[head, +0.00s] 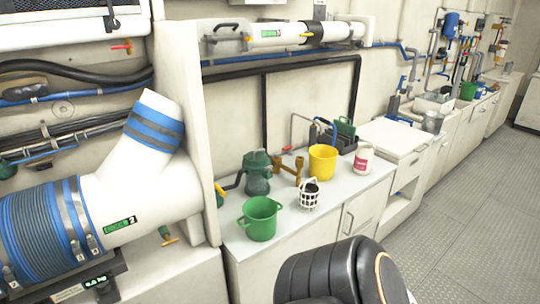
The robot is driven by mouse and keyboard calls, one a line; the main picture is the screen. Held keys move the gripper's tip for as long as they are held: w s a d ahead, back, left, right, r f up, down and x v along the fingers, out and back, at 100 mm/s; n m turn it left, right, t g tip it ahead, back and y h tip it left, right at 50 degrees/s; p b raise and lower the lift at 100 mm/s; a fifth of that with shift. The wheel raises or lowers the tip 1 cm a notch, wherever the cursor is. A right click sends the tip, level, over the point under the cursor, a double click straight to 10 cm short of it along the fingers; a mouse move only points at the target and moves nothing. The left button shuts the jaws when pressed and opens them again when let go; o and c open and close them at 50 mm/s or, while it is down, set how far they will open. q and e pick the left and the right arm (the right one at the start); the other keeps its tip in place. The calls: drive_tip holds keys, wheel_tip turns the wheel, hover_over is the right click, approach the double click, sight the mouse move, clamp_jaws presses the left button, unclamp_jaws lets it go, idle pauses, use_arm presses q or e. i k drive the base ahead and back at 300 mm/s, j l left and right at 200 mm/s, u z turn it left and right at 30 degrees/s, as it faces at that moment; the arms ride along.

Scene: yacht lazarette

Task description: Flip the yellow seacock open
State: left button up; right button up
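No valve here stands out clearly as the yellow seacock. A small yellow fitting (219,199) shows at the foot of the white partition, partly hidden by its edge. A brass valve body (291,170) stands on the counter behind the white basket, with a small red part near it. Another small brass-coloured valve (168,238) sits below the large white pipe, with a green part. All are too small to tell whether open or shut. Neither of my grippers is in view.
A large white pipe (130,190) fills the left. Free floor (450,200) lies at right.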

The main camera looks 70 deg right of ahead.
sight(217, 187)
drive_tip(key=z, duration=1.9)
drive_tip(key=i+l, duration=0.2)
drive_tip(key=l, duration=0.15)
drive_tip(key=i+l, duration=0.25)
drive_tip(key=l, duration=0.15)
drive_tip(key=i+l, duration=0.2)
drive_tip(key=l, duration=0.15)
drive_tip(key=i+l+u, duration=0.1)
drive_tip(key=i+l, duration=0.15)
drive_tip(key=l, duration=0.15)
drive_tip(key=i+l, duration=0.2)
drive_tip(key=l, duration=0.2)
drive_tip(key=i+l, duration=0.2)
drive_tip(key=l, duration=0.15)
drive_tip(key=i+l, duration=0.25)
drive_tip(key=l, duration=0.15)
drive_tip(key=u, duration=0.05)
